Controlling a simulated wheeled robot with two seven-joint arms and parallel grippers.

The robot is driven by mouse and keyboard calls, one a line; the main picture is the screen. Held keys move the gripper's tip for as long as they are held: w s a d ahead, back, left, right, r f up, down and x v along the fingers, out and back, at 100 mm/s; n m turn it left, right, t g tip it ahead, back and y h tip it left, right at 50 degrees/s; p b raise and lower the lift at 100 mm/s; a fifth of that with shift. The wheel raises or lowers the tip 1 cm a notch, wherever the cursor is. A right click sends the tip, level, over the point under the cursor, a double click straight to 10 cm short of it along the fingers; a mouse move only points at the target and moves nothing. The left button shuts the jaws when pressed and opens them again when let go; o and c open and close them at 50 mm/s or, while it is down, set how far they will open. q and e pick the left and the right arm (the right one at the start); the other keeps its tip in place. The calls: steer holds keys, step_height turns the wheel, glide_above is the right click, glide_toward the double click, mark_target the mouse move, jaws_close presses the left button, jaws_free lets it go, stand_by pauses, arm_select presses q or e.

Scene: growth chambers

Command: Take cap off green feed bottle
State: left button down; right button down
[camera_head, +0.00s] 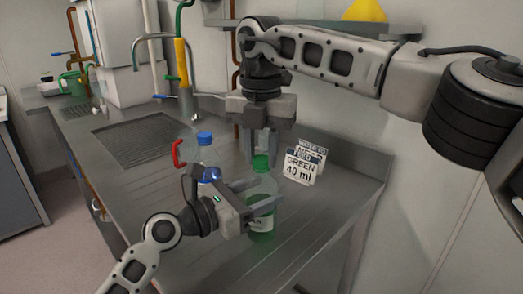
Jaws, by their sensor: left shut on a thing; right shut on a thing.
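The green feed bottle (264,187) stands upright on the steel counter, with green liquid and a label low on its body. My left gripper (268,201) is shut around the bottle's body from the left. The green cap (260,162) is at the top of the bottle. My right gripper (262,150) points down from above and is shut on the cap. I cannot tell whether the cap is still seated on the neck.
A bottle with a blue cap (204,138) stands behind my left gripper, near a red handle (177,154). Cards, one reading "GREEN 40 ml" (299,169), stand right of the green bottle. A tap (181,75) and drainer (145,140) are further left. The counter's front right is clear.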

steer(key=n, duration=1.5)
steer(key=shift+a, duration=0.1)
steer(key=n, duration=1.5)
steer(key=shift+s, duration=0.1)
steer(key=n, duration=0.4)
steer(key=shift+n, duration=0.4)
steer(key=n, duration=0.4)
steer(key=shift+n, duration=0.3)
